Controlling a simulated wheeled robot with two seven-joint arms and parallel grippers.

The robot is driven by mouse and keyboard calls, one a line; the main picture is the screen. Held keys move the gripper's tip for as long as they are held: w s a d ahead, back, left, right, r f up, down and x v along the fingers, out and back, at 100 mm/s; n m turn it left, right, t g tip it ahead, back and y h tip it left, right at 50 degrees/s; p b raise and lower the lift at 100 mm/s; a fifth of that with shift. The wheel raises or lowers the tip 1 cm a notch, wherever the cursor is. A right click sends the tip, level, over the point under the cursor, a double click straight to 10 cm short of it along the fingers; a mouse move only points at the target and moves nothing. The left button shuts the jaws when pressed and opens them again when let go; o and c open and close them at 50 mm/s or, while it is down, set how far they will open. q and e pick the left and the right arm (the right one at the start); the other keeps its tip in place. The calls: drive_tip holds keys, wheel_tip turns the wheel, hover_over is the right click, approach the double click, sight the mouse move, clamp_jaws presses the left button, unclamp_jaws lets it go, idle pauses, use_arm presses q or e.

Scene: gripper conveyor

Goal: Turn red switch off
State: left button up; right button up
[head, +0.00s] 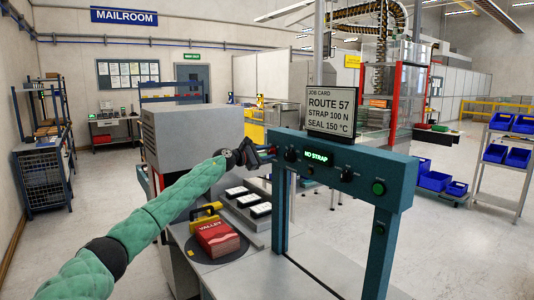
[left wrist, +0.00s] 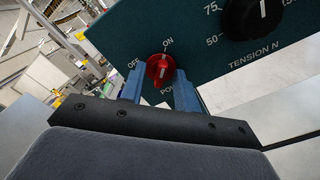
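The red switch (left wrist: 160,68) is a round knob on the teal panel, with OFF printed at its left and ON above it. A pale mark on the knob looks turned toward ON, but it is small. My left gripper (left wrist: 158,84) is open, its two blue fingers apart on either side of the knob, with a gap showing around it. I cannot tell whether the fingertips reach past the knob's face. In the head view my left gripper (head: 262,155) is at the left end of the teal machine's crossbar (head: 330,165). My right gripper is not in view.
A black TENSION N dial (left wrist: 252,14) is to the right of the switch. The crossbar's display (head: 316,156) reads NO STRAP, with a green button (head: 378,188) further right. A job card (head: 332,112) stands above.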

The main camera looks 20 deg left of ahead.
use_arm(q)
drive_tip(key=shift+w+d, duration=0.1)
clamp_jaws()
